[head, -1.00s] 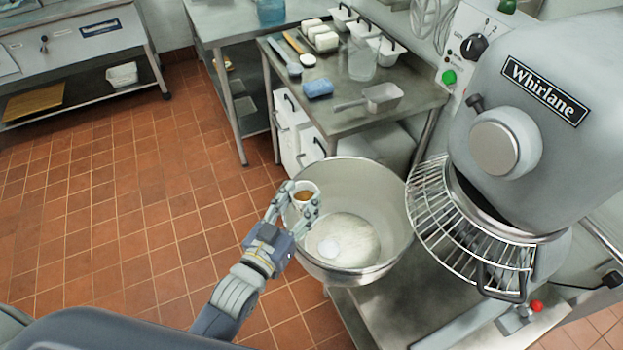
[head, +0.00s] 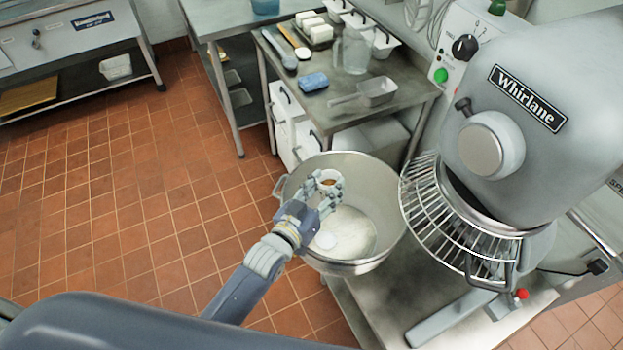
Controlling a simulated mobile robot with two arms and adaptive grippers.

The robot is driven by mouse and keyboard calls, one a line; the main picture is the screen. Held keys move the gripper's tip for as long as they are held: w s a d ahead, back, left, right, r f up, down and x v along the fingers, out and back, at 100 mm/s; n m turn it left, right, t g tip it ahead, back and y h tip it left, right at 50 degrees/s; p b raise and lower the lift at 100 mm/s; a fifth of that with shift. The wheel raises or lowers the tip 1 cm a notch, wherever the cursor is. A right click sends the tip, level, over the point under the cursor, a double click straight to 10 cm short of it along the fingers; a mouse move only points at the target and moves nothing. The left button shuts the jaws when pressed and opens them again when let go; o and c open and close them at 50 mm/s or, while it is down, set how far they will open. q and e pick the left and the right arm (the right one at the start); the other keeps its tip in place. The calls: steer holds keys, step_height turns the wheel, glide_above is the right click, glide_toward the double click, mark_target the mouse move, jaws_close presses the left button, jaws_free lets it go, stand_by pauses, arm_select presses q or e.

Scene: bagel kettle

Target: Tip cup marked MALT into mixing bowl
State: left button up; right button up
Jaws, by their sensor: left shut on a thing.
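A small white cup (head: 327,176) with brown contents is held in my left gripper (head: 328,190). The gripper's fingers are shut around the cup, and they hide most of its side; no marking on it can be read. The cup looks about upright. It shows over the left part of the large steel mixing bowl (head: 385,205). Pale flour-like material and a small white heap (head: 325,240) lie in the bottom of the bowl. My right gripper is not in view.
The Whirlane mixer (head: 560,150) with its wire guard (head: 440,225) stands right of the bowl. Behind the bowl, a steel table holds a scoop (head: 376,92), a blue sponge (head: 313,82) and a clear jug (head: 352,50). Open tiled floor lies to the left.

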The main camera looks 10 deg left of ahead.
arm_select(q)
steer(key=s+d+n, duration=0.1)
steer(key=s+d, duration=0.1)
steer(key=d, duration=0.5)
steer(key=shift+w+a+r+n+g+h+p, duration=0.4)
steer(key=shift+n+g+h+p, duration=0.25)
steer(key=shift+n+g+p, duration=0.8)
steer(key=shift+w+a+r+n+g+h+p, duration=0.3)
steer(key=shift+w+n+g+h+p, duration=0.5)
steer(key=shift+n+g, duration=0.95)
steer(key=shift+w+a+r+n+g+h+p, duration=0.15)
steer(key=shift+a+r+n+g+h+p, duration=0.25)
steer(key=shift+n+g+p, duration=1.2)
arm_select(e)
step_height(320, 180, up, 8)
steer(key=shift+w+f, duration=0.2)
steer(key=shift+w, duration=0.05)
arm_select(q)
steer(key=shift+f, duration=0.1)
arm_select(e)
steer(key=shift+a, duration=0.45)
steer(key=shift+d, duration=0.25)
